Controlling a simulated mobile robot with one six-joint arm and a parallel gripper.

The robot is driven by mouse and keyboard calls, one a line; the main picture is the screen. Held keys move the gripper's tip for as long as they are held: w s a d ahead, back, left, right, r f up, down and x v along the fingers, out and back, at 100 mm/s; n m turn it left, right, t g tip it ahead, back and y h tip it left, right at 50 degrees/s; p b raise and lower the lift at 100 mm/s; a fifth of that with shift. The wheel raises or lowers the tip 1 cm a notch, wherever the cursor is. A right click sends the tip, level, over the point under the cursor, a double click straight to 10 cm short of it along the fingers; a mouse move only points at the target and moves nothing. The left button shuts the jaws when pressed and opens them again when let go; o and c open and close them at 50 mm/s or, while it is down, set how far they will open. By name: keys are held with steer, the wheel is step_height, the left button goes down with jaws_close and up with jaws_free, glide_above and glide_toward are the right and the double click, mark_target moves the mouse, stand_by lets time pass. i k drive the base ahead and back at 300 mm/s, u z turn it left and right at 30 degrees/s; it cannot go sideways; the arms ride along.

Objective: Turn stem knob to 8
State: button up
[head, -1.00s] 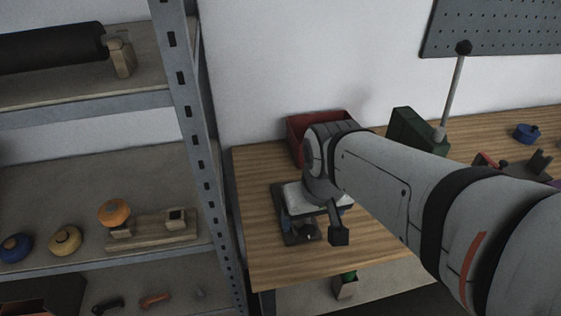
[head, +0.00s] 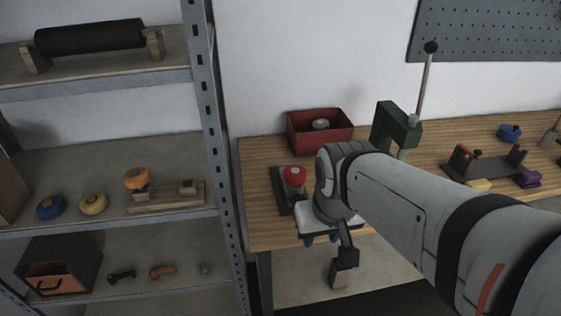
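A red round knob (head: 293,175) stands on a short pale stem on a dark base plate (head: 278,190) at the left of the wooden bench. I take it for the stem knob; any numbers or pointer on it are too small to read. My gripper (head: 321,239) is at the bench's front edge, in front and to the right of the red knob and apart from it. Its pale palm hides the lower right part of the base plate.
A red bin (head: 320,143) with a grey round part stands behind the knob. A green press (head: 393,130) with a tall lever stands to the right, behind my arm. A metal shelf post (head: 219,150) rises close on the left.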

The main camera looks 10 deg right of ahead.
mark_target(297, 198)
steer(key=z, duration=1)
steer(key=k, duration=1.45)
steer(key=u, duration=0.8)
steer(key=i, duration=1)
steer(key=u, duration=0.1)
